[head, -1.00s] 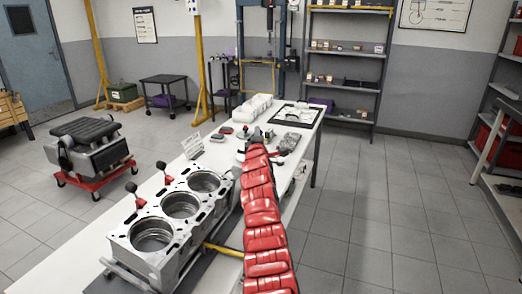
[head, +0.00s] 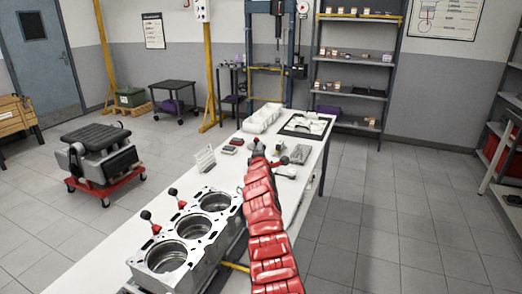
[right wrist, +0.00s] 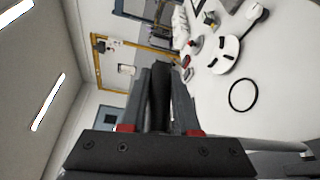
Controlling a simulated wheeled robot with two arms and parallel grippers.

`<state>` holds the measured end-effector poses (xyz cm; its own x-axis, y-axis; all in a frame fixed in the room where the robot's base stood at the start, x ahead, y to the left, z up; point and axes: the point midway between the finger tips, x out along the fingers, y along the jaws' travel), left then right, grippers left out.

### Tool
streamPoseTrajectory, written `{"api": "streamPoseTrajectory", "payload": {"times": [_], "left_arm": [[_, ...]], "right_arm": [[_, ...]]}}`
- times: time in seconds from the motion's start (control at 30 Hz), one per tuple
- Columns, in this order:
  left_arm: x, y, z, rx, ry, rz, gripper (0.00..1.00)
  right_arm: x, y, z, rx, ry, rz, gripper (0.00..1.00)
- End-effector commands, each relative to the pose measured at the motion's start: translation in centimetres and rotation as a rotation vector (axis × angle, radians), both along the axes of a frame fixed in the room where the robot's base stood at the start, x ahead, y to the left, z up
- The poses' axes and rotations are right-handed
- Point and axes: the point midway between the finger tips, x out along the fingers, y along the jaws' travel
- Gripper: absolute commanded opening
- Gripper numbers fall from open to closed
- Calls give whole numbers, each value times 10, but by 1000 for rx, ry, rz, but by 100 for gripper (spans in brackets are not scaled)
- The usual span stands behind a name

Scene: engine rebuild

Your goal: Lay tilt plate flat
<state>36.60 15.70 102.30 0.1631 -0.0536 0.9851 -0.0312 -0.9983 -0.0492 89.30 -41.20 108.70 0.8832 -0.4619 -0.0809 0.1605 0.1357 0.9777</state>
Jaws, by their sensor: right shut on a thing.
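My right arm reaches forward over the white table, and its gripper (head: 258,146) is at its far end. In the right wrist view the two fingers (right wrist: 165,98) are closed around a dark, narrow thing (right wrist: 160,88). I cannot make out what it is. The engine block (head: 188,232), grey with three large bores, sits on the near part of the table, left of my arm. A yellow bar (head: 236,267) sticks out at its right side, partly behind my arm. I cannot pick out the tilt plate for certain. My left gripper is not in view.
Two black-knobbed levers (head: 172,192) stand by the block. A card stand (head: 204,159), a white tray (head: 263,119) and a black-framed mat (head: 310,126) are on the table. The right wrist view shows a white disc-shaped part (right wrist: 226,57) and a black ring (right wrist: 243,95). Floor right of the table is clear.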

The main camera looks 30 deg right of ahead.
Motion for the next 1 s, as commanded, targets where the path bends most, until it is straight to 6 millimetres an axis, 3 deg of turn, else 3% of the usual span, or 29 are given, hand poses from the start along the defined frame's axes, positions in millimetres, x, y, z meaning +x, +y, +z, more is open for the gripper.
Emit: {"api": "streamPoseTrajectory", "payload": {"times": [0.2, 0.23, 0.4, 0.77, 1.0], "left_arm": [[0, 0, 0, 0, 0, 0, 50], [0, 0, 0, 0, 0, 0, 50], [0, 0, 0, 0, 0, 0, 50], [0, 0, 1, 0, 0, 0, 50], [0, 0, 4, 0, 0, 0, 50]], "right_arm": [[2, 4, 0, 1, -1, 7, 0], [2, 5, 0, 2, -2, 7, 32], [1, 3, 1, 2, -2, 5, 59], [-1, 2, 1, 0, -3, 1, 59], [-14, 5, 3, -2, -5, -5, 59]]}}
